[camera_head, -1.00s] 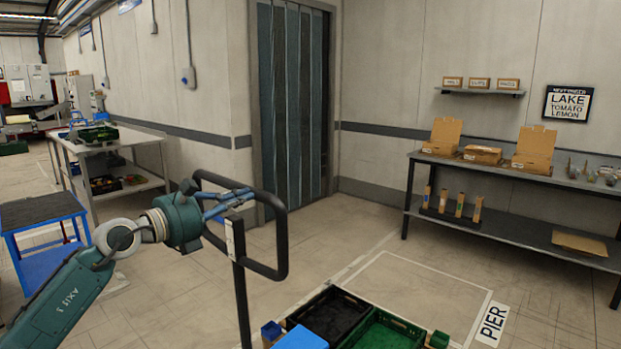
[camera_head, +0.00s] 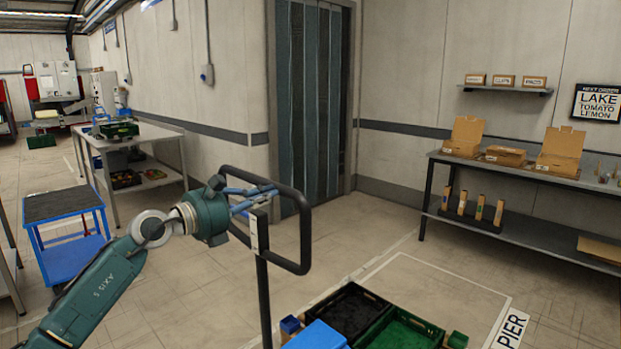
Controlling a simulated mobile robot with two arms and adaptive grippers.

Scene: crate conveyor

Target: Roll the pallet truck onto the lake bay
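The pallet truck shows by its black loop handle (camera_head: 306,235) on an upright post, in the lower middle of the head view. A blue crate (camera_head: 318,336), a black crate (camera_head: 350,312) and a green crate (camera_head: 402,332) sit low beside the post. The truck's base is cut off or hidden. The exact contact is partly hidden. My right gripper is not in view. No bay marked lake shows.
A white-outlined floor bay (camera_head: 432,290) labelled PIER (camera_head: 510,330) lies right of the handle. A wall sign (camera_head: 597,103) reads LAKE, TOMATO, LEMON. A packing bench (camera_head: 520,171) stands at right, a blue cart (camera_head: 66,215) and a worktable (camera_head: 160,140) at left.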

